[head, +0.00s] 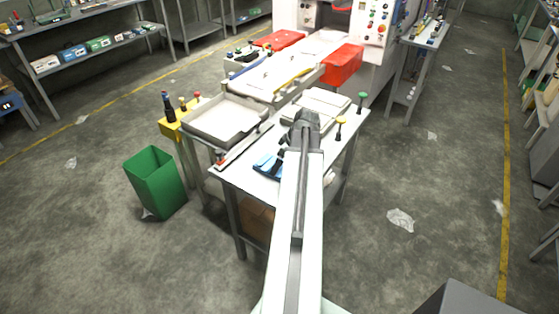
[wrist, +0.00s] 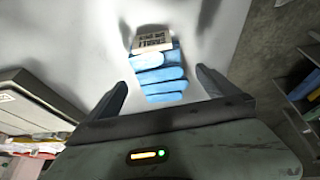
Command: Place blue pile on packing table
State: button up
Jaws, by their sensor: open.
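The blue pile (wrist: 162,82) is a stack of folded blue pieces with a printed card label (wrist: 151,40) at its far end. In the wrist view it lies on a pale surface between the fingers of my gripper (wrist: 162,80). The fingers are open, one on each side, with a gap to the pile. In the head view a blue patch (head: 268,163) shows just left of my arm, on the white-topped table (head: 242,180). My arm hides part of that table. I cannot tell whether this is the packing table.
A shallow grey tray (head: 224,118) stands at the table's left. A green bin (head: 155,182) stands on the floor to the left. A green-topped post (head: 362,98) and a yellow-topped one (head: 340,124) rise at the right. The floor to the right is mostly open.

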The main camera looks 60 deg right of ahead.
jog(key=p+v, duration=0.5)
jog(key=v, duration=0.3)
jog(key=shift+p, duration=0.3)
jog(key=w+a+f+g+y, duration=0.1)
jog(key=w+a, duration=0.7)
jog(key=a, duration=0.3)
jog(key=w+a+g, duration=0.1)
jog(key=w+a, duration=0.8)
jog(key=a, duration=0.2)
jog(key=w+a+g, duration=0.1)
jog(key=a, duration=1.4)
jog(key=w+a+g, duration=0.1)
jog(key=w+a, duration=0.1)
jog(key=a, duration=1.4)
jog(key=shift+w+f+m+g+h, duration=0.3)
jog(key=shift+f, duration=0.15)
